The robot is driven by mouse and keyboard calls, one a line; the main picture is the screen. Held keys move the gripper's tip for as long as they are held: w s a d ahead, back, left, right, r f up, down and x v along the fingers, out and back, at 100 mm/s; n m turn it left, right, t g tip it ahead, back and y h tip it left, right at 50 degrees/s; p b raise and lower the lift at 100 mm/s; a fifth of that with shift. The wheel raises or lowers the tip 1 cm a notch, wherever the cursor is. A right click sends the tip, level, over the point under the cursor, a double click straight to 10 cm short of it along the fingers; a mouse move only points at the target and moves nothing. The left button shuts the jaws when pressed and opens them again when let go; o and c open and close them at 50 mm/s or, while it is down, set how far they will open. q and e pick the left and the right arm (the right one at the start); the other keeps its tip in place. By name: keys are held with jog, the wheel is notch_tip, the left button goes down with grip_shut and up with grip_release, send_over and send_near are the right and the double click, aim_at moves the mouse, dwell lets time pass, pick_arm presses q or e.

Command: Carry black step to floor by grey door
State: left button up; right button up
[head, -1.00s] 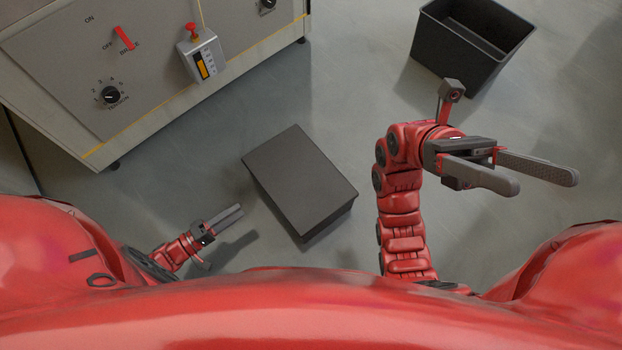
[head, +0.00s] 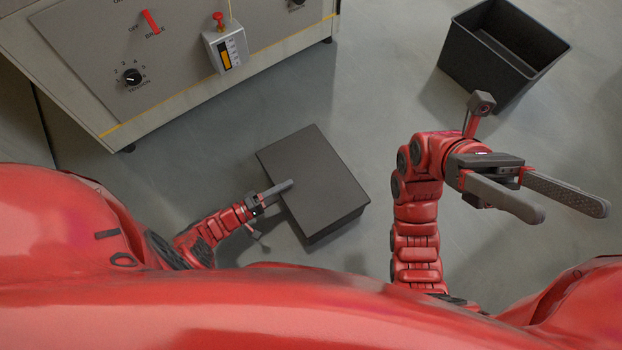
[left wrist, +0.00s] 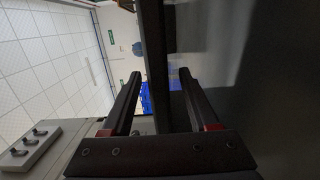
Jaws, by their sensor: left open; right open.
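The black step (head: 320,175) is a dark box-like block on the grey floor, in the middle of the head view. My left gripper (head: 279,188) is at its left edge, open, with one finger showing over the top face; the other finger is hidden there. In the left wrist view the two fingers of my left gripper (left wrist: 157,85) are apart, with a dark panel of the step (left wrist: 156,50) between them. I cannot tell whether they touch it. My right gripper (head: 545,195) is open and empty, to the right of the step. I cannot make out the grey door.
A grey machine cabinet (head: 190,90) with a red switch, dial and small control box stands at upper left. An open black bin (head: 470,65) stands on the floor at upper right. Bare floor (head: 390,90) lies between them.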

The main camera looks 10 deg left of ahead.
pick_arm(q)
jog(key=x, duration=0.5)
jog(key=shift+d, duration=0.15)
grip_shut()
dwell(1.1)
jog(key=shift+r, duration=0.1)
